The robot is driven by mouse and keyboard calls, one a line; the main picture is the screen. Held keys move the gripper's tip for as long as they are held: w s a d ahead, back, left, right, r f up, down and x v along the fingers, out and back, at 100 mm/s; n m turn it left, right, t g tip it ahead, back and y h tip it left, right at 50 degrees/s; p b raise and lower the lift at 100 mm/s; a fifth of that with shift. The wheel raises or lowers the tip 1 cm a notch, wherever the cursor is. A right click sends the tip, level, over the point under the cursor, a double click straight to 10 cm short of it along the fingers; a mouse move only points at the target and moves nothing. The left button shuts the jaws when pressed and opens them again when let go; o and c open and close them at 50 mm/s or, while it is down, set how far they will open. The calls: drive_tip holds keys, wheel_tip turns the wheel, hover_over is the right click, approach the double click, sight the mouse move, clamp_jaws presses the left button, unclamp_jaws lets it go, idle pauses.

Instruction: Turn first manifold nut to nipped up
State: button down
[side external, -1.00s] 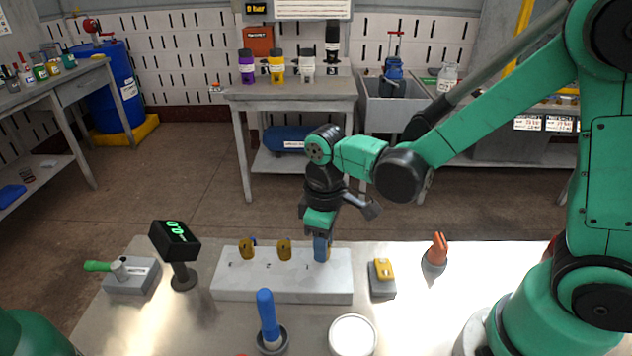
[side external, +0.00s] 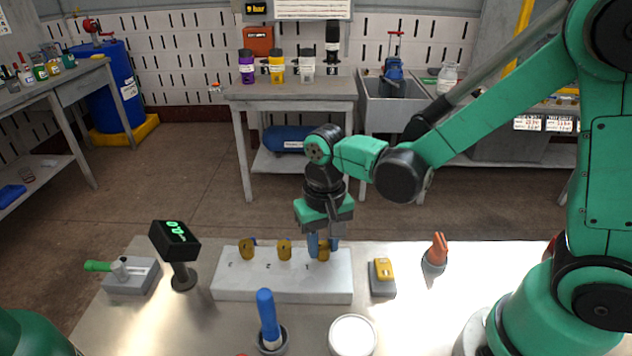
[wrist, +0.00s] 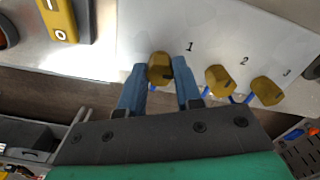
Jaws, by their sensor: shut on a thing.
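The white manifold block (side external: 282,283) lies on the bench with three brass-coloured nuts along it, numbered in the wrist view. The first nut (wrist: 160,66), beside the "1", sits between my blue fingertips; in the side view it is partly covered by them (side external: 324,254). My gripper (side external: 322,248) points down and is shut on the first nut, which stays at the block; it also shows in the wrist view (wrist: 159,84). The second nut (side external: 284,250) and third nut (side external: 247,249) stand free to the left.
A black display with green digits (side external: 175,240) stands left of the block. A grey box with a green-handled lever (side external: 130,275), a blue-handled tool in a holder (side external: 268,318), a white round dish (side external: 353,335), a yellow switch box (side external: 382,277) and an orange item (side external: 437,250) surround it.

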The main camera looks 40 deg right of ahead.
sight(324, 245)
drive_tip(key=shift+m, duration=0.7)
drive_tip(key=c, duration=0.6)
unclamp_jaws()
drive_tip(key=shift+r, duration=0.1)
drive_tip(key=shift+r, duration=2.75)
